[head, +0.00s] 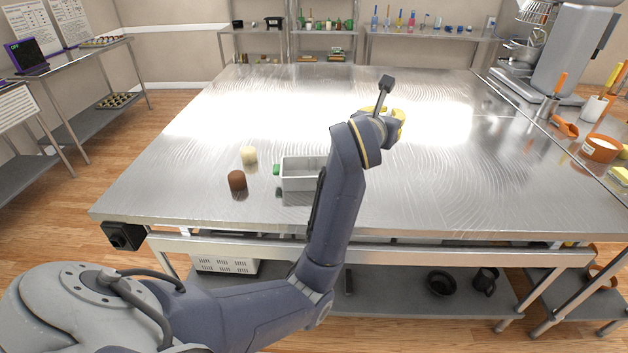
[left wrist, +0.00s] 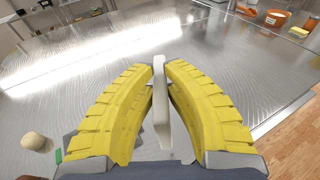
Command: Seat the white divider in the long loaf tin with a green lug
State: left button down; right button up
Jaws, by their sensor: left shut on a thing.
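My left gripper (left wrist: 160,70) has yellow ribbed fingers shut on a white divider (left wrist: 161,110), a thin flat plate held on edge between them in the left wrist view. In the head view my left gripper (head: 394,116) is above the table, mostly behind my own arm, and the divider is hidden there. The long loaf tin (head: 299,183) is light grey with a green lug (head: 276,169) on its left end. My arm covers its right part. In the left wrist view only the green lug (left wrist: 58,156) and a bit of the tin show clearly. My right gripper is not seen.
A cream cylinder (head: 248,155) and a brown cylinder (head: 237,180) stand left of the tin on the steel table (head: 430,195). A mixer (head: 560,55), an orange tub (head: 600,149) and utensils are at the right. The table's middle and back are clear.

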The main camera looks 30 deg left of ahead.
pick_arm(q)
jog(key=w+a+n+g+y, duration=0.3)
jog(key=w+a+n+y, duration=0.3)
jog(key=a, duration=0.5)
jog(key=n+g+y, duration=0.8)
jog(key=n+g, duration=0.1)
jog(key=g, duration=0.1)
send_over(314, 158)
jog(key=s+d, duration=0.3)
jog(key=s, duration=0.1)
jog(key=f, duration=2.1)
jog(key=shift+s+f, duration=0.1)
jog(key=shift+s, duration=0.15)
jog(key=c, duration=1.5)
grip_release()
jog(key=shift+f, duration=0.1)
